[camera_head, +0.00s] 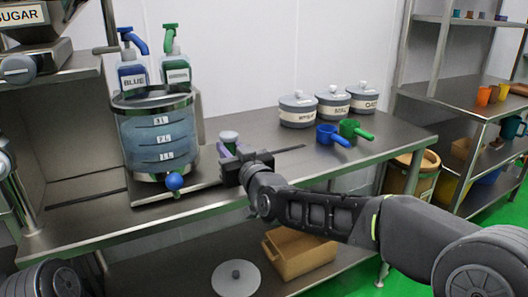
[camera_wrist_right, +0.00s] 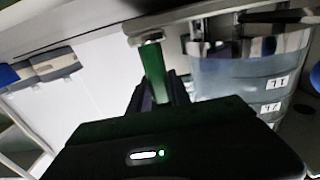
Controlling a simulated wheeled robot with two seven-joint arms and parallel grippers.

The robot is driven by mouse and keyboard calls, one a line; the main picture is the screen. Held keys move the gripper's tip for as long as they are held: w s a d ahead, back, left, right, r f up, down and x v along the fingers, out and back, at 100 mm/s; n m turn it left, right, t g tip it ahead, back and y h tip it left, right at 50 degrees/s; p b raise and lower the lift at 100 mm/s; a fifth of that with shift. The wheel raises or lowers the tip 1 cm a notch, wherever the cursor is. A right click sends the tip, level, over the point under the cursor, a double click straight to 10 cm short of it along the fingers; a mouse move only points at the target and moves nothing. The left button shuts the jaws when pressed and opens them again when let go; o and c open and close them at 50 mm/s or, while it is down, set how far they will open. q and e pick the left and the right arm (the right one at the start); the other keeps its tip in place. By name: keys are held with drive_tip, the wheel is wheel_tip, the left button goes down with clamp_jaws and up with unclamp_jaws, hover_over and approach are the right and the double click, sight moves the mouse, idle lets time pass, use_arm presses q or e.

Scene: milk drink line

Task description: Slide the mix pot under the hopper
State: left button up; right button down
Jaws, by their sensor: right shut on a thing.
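The mix pot (camera_head: 158,131) is a clear blue-tinted vessel with litre marks and a metal rim. It stands upright on a metal plate (camera_head: 143,192) on the bench, to the right of the hopper bay. The grey hopper (camera_head: 38,32) labelled SUGAR is at the upper left, only partly in view. My right gripper (camera_head: 229,158) is just right of the pot, shut on an upright green handle (camera_wrist_right: 154,71). In the wrist view the pot (camera_wrist_right: 238,75) shows upside down beside that handle. The handle's pale cap (camera_head: 229,137) rises above my fingers. My left gripper is not in view.
Blue (camera_head: 132,70) and green (camera_head: 174,65) pump bottles stand behind the pot. A dark rail (camera_head: 85,187) runs along the bench into the empty hopper bay. Lidded jars (camera_head: 298,110) and blue (camera_head: 328,135) and green (camera_head: 351,129) scoops stand farther right.

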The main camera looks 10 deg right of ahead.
sight(143, 167)
drive_tip(key=s+a+p, duration=0.2)
drive_tip(key=a, duration=0.4)
drive_tip(key=s+a+p, duration=0.2)
drive_tip(key=s+a, duration=0.1)
drive_tip(key=a, duration=0.3)
drive_tip(key=s+a+p, duration=0.2)
drive_tip(key=a, duration=0.4)
drive_tip(key=shift+s+a, duration=0.2)
drive_tip(key=shift+a, duration=0.15)
drive_tip(key=shift+s, duration=0.1)
drive_tip(key=shift+a, duration=0.1)
drive_tip(key=c, duration=1.3)
unclamp_jaws()
drive_tip(key=shift+a, duration=0.1)
drive_tip(key=shift+o, duration=0.5)
drive_tip(key=v, duration=0.7)
drive_tip(key=shift+s, duration=0.35)
